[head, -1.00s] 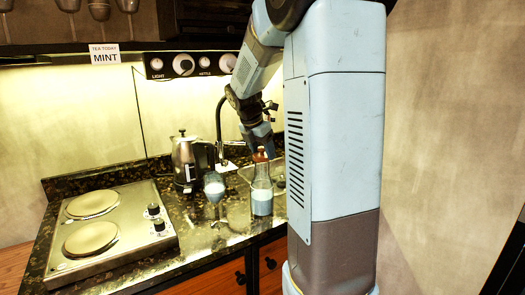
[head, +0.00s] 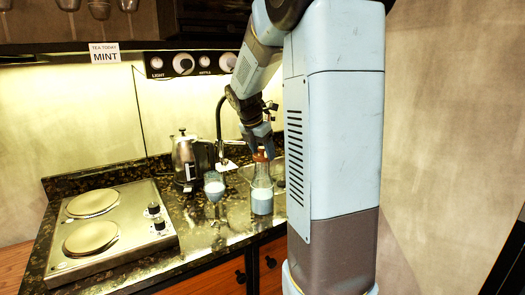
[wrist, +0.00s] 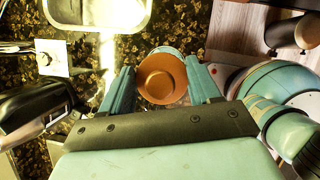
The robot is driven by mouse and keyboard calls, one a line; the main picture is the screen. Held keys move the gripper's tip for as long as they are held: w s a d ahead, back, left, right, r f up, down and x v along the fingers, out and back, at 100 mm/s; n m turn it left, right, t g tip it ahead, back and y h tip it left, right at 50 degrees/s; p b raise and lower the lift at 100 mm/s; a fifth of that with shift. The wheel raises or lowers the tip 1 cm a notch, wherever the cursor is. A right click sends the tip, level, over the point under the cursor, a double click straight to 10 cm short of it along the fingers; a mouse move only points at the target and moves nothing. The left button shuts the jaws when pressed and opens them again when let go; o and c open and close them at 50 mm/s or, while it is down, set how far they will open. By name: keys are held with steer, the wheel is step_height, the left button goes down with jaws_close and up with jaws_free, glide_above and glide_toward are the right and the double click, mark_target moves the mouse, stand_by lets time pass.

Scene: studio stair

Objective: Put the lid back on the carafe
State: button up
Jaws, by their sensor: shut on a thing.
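The round orange-brown lid (head: 260,156) is at the carafe's mouth, just under my gripper (head: 262,147). In the wrist view the lid (wrist: 162,78) lies between the two teal fingers of my gripper (wrist: 162,84), which is shut on it. A little of a pale round rim shows behind the lid. I cannot tell whether the lid is fully seated.
A kettle (head: 187,160), a tap (head: 220,125) and a two-plate hob (head: 105,222) are further left. The sink (head: 245,172) lies behind. Counter in front of the glass is clear.

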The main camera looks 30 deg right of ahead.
steer(key=o, duration=1.1)
steer(key=shift+o, duration=0.7)
steer(key=shift+r, duration=0.1)
steer(key=shift+r, duration=3.4)
jaws_close()
steer(key=shift+f, duration=2.15)
steer(key=shift+r, duration=0.1)
